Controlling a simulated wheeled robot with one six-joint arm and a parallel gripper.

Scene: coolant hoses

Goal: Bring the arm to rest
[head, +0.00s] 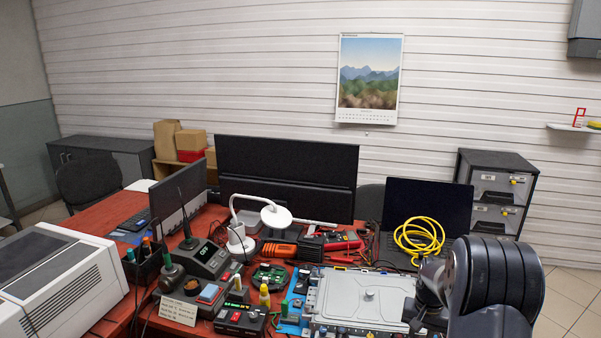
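My arm (492,280) stands at the lower right, with its thick dark joint close to the camera. A dark part lies below this link, at the unit's right edge. I cannot make out the fingertips of my gripper, so its opening and anything in it are hidden. The metal-topped unit (345,298) has a flat silver plate and small coloured parts along its front and left edges.
The red bench (98,218) is crowded. A white lamp (275,216), a monitor (285,165), a soldering station (203,257) and a white machine (60,285) fill the rest. Floor shows at right.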

